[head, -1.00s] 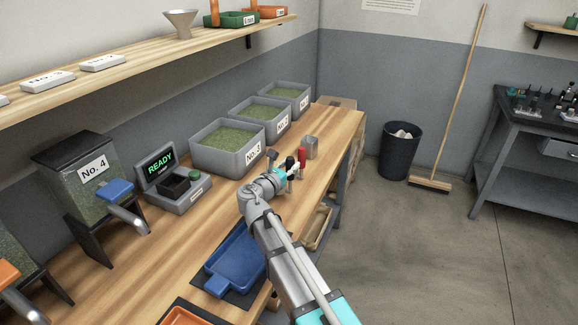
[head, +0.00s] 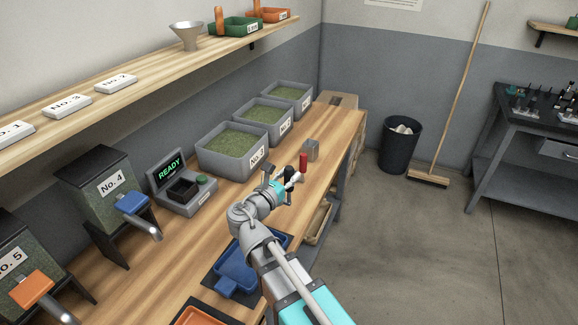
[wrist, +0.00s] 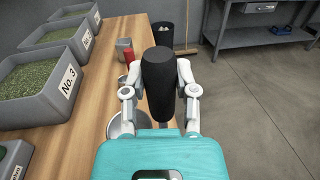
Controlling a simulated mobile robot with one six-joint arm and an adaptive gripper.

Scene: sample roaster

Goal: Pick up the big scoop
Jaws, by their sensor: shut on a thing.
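The big scoop shows as a thick black handle (wrist: 158,82) standing up between my fingers in the wrist view. A rounded metal part (wrist: 122,124), which looks like its bowl, shows below at left, mostly hidden by my gripper. My gripper (wrist: 158,90) is shut on the black handle. In the head view the black handle (head: 289,173) shows at the end of my gripper (head: 281,186), over the bench's right edge area. I cannot tell whether the scoop is clear of the bench.
A red-handled tool (head: 303,161) and a small metal container (head: 312,150) stand just beyond on the wooden bench (head: 334,142). Grey bins of green beans (head: 232,143) line the wall side. A blue tray (head: 238,268) lies near my arm. Open floor is to the right.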

